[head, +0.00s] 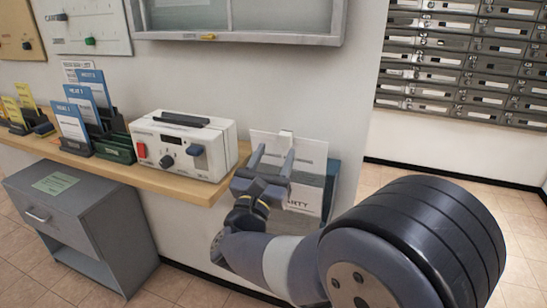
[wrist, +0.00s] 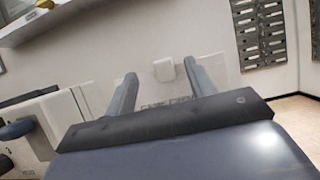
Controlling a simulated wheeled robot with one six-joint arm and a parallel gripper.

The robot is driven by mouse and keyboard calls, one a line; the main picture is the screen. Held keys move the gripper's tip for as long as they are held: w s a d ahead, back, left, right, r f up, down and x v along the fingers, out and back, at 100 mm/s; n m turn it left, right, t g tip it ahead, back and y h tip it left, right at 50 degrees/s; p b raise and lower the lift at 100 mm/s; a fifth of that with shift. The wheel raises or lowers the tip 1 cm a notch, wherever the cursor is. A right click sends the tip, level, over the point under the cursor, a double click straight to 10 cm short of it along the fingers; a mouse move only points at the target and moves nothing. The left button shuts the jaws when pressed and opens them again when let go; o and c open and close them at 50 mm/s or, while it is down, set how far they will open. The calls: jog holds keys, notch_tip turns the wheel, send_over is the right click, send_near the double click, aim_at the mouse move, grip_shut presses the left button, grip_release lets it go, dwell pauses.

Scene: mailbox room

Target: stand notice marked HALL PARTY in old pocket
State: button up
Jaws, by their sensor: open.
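A white notice (head: 301,201) with "ARTY" legible stands in a wall-mounted holder with a blue side (head: 331,184), past the right end of the shelf. The rest of its wording is hidden behind my gripper. A pale, see-through panel (head: 310,153) with a small white tab (head: 286,135) rises above it. My gripper (head: 273,160) is open in front of the panel, with its fingers pointing up towards it. In the wrist view the tab (wrist: 164,70) sits between and beyond the two fingertips (wrist: 161,78). I cannot tell whether they touch the panel. Lettering low on the panel is unreadable there.
A wooden shelf (head: 215,190) carries a white box with knobs (head: 183,145) left of my gripper. Blue leaflets (head: 72,123) stand in dark holders further left. A grey cabinet (head: 85,225) is below. A framed board (head: 240,38) hangs above; metal mailboxes (head: 465,60) are at right.

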jog(key=b+v, duration=0.1)
jog(key=v, duration=0.9)
jog(key=shift+s+f+b, duration=0.15)
jog(key=shift+s+b, duration=0.25)
jog(key=shift+a, duration=0.1)
jog(key=r+p+x, duration=0.1)
jog(key=p+x, duration=0.3)
jog(key=x, duration=0.7)
jog(key=shift+r, duration=0.25)
jog(key=shift+s+a+f, duration=0.1)
jog(key=shift+s+f, duration=0.05)
jog(key=shift+f, duration=0.05)
